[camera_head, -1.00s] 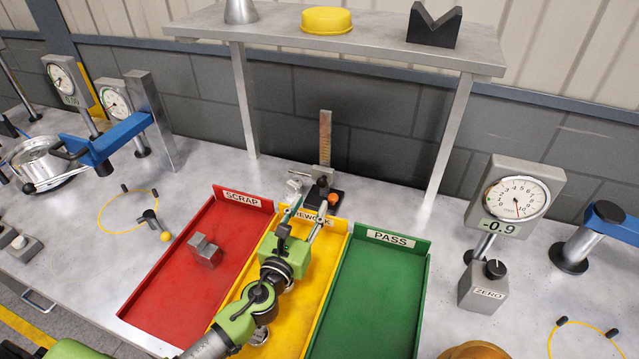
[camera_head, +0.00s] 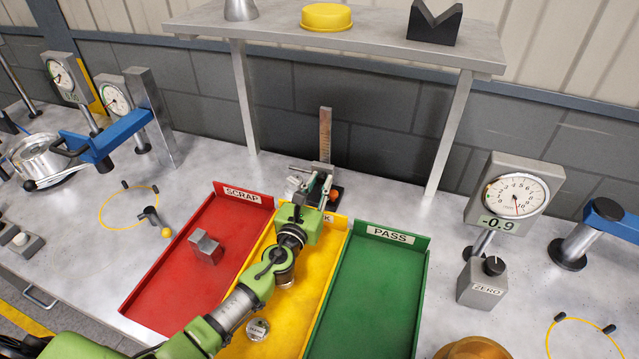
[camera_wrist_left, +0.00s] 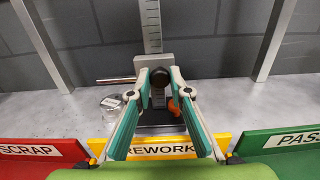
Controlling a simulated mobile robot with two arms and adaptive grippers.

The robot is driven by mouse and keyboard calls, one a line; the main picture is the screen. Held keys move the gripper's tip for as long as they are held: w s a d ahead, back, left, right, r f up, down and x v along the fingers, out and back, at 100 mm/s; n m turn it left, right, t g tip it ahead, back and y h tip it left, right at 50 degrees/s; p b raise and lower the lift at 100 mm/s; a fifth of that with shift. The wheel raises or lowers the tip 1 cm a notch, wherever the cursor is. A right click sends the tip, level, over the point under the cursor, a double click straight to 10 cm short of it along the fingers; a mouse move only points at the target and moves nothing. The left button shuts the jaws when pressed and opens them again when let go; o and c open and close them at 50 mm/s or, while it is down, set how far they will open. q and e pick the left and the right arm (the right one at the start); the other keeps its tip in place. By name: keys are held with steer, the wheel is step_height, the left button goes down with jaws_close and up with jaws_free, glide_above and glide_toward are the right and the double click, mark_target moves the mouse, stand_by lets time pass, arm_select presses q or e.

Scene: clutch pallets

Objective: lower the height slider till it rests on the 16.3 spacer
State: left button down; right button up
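The height gauge has an upright ruled column (camera_head: 325,135), also seen in the left wrist view (camera_wrist_left: 151,25). Its slider (camera_wrist_left: 154,62) is a grey block low on the column, with a dark round knob (camera_wrist_left: 158,97) in front and a thin bar out to the left. A silver round piece (camera_wrist_left: 112,102) lies under that bar, seemingly the spacer; no 16.3 marking is legible. My left gripper (camera_head: 317,184) is at the gauge. Its fingertips (camera_wrist_left: 160,75) stand apart on either side of the knob; contact cannot be told. My right gripper is out of view.
Red SCRAP (camera_head: 165,285), yellow REWORK (camera_head: 325,290) and green PASS (camera_head: 365,300) trays lie in front of the gauge. A grey block (camera_head: 205,247) is in the red tray. A shelf (camera_head: 370,40) stands above and behind. A dial indicator (camera_head: 515,195) stands at right.

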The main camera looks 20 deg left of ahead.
arm_select(q)
steer(key=shift+f+b, duration=2.2)
steer(key=shift+r, duration=0.1)
steer(key=c, duration=1.8)
jaws_free()
steer(key=shift+c, duration=0.2)
steer(key=shift+s, duration=0.1)
steer(key=s, duration=1.2)
steer(key=shift+a, duration=0.2)
steer(key=shift+w, duration=0.1)
